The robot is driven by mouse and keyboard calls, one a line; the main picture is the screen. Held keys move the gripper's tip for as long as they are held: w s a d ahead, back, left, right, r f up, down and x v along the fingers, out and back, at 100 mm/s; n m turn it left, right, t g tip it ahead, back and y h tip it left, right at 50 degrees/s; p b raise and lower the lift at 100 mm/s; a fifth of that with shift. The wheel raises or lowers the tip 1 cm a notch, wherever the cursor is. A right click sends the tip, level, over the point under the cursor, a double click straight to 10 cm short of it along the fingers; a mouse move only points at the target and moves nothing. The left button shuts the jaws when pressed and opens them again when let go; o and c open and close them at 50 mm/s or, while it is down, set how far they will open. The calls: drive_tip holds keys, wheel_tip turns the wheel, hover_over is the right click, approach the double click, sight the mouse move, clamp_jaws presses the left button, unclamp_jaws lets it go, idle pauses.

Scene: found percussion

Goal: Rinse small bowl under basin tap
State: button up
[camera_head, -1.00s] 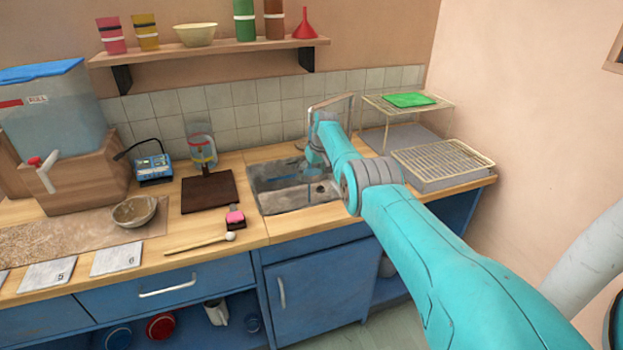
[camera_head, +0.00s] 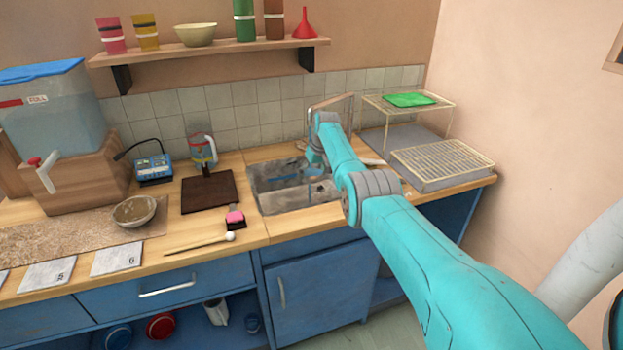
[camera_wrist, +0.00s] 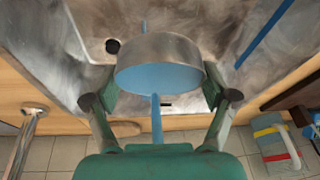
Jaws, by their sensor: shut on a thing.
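My gripper (camera_wrist: 160,82) is shut on the small bowl (camera_wrist: 160,50), with one finger on each side of it in the wrist view. The bowl has a grey metallic wall and a flat blue face toward the camera; I cannot tell whether that is water or its surface. It is over the grey basin (camera_wrist: 235,22). A metal pipe (camera_wrist: 28,135), perhaps the tap, stands at lower left. In the head view the basin (camera_head: 285,203) is partly behind my arm, and the bowl is not clear.
Right of the basin are a wire rack (camera_head: 445,160) and a raised shelf with a green cloth (camera_head: 408,100). Left are a dark board (camera_head: 208,192), a banded jug (camera_head: 202,150), a pink-topped item (camera_head: 235,216), a mallet (camera_head: 200,243) and another bowl (camera_head: 134,211).

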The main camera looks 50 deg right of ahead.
sight(319, 178)
drive_tip(key=shift+s+a+r, duration=0.3)
drive_tip(key=shift+s+a, duration=0.25)
drive_tip(key=shift+s, duration=0.4)
drive_tip(key=shift+s+a+r, duration=0.35)
drive_tip(key=shift+s+a, duration=0.25)
drive_tip(key=shift+s, duration=0.3)
drive_tip(key=shift+s+a+r, duration=0.3)
drive_tip(key=shift+s+a, duration=0.25)
drive_tip(key=shift+s, duration=0.4)
drive_tip(key=s+a+r, duration=0.3)
drive_tip(key=s+r, duration=0.2)
drive_tip(key=r, duration=0.1)
idle(0.4)
drive_tip(key=shift+a, duration=0.15)
idle(0.3)
